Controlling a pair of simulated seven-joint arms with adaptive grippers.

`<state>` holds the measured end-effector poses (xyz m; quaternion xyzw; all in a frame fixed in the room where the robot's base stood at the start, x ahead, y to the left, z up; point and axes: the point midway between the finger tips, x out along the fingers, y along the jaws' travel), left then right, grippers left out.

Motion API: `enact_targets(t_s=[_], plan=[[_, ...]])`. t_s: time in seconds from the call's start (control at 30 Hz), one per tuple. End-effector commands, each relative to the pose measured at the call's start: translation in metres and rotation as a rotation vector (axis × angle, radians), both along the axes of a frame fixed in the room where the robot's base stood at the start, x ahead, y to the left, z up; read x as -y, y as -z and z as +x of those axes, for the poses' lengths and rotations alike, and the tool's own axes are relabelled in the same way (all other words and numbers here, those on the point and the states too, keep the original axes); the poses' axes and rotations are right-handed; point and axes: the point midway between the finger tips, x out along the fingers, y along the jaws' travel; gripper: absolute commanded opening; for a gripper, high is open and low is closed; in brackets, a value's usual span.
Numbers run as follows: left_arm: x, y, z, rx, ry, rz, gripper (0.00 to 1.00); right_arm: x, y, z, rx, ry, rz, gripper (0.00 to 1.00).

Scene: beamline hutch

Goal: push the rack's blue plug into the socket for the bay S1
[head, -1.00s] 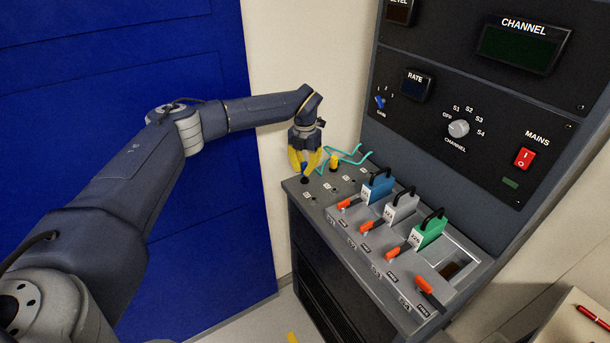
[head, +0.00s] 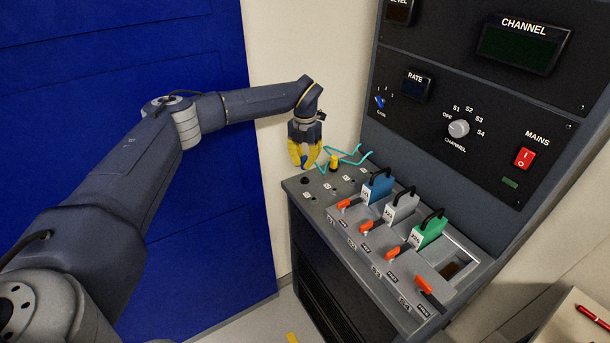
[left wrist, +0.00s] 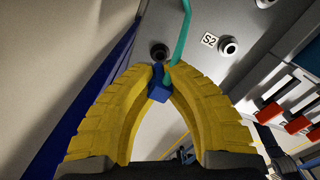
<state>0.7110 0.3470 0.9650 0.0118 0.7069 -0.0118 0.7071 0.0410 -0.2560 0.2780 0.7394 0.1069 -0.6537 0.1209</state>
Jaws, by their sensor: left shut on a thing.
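My left gripper (head: 304,165) is shut on the blue plug (left wrist: 158,88), with its yellow fingers on both sides of it. The plug is held above the rack's sloping ledge, apart from it in the head view. A teal cable (left wrist: 181,45) runs from the plug. In the left wrist view a dark round hole (left wrist: 158,52) lies just beyond the plug, and a socket (left wrist: 229,46) sits beside the S2 label (left wrist: 209,40). In the head view a dark round hole (head: 305,181) shows below the fingertips. I cannot read an S1 socket label. My right gripper is out of view.
A yellow plug (head: 334,162) stands on the ledge right of the gripper. Blue (head: 377,187), grey (head: 402,208) and green (head: 430,232) modules with handles stand in bays, with orange levers (head: 367,227) in front. The upright panel rises behind.

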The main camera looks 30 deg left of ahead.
Motion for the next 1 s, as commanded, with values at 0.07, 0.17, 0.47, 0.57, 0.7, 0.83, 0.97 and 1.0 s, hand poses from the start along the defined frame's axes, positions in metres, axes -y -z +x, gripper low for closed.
enact_targets(t_s=[0.07, 0.17, 0.47, 0.57, 0.7, 0.83, 0.97, 1.0], plan=[[0.0, -0.004, 0.0, 0.001, 0.0, 0.0, 0.0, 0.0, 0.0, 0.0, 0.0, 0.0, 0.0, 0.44], [0.0, -0.009, 0.0, 0.001, 0.0, 0.001, 0.0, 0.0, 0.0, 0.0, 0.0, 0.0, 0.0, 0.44], [0.0, -0.021, 0.0, 0.001, 0.0, 0.0, 0.0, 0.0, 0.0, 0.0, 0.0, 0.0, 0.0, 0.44], [0.0, -0.025, 0.0, 0.001, 0.0, 0.0, 0.0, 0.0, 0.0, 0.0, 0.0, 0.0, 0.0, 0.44], [0.0, -0.03, 0.0, 0.001, 0.0, 0.0, 0.0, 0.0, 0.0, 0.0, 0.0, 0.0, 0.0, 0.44], [0.0, -0.033, 0.0, 0.0, 0.0, 0.0, 0.0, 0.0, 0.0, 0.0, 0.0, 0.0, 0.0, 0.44], [0.0, -0.035, 0.0, -0.001, 0.0, 0.0, 0.0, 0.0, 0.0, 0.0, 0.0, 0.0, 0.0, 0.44], [0.0, -0.035, 0.0, -0.001, 0.0, 0.0, 0.0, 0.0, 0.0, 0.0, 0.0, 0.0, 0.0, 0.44]])
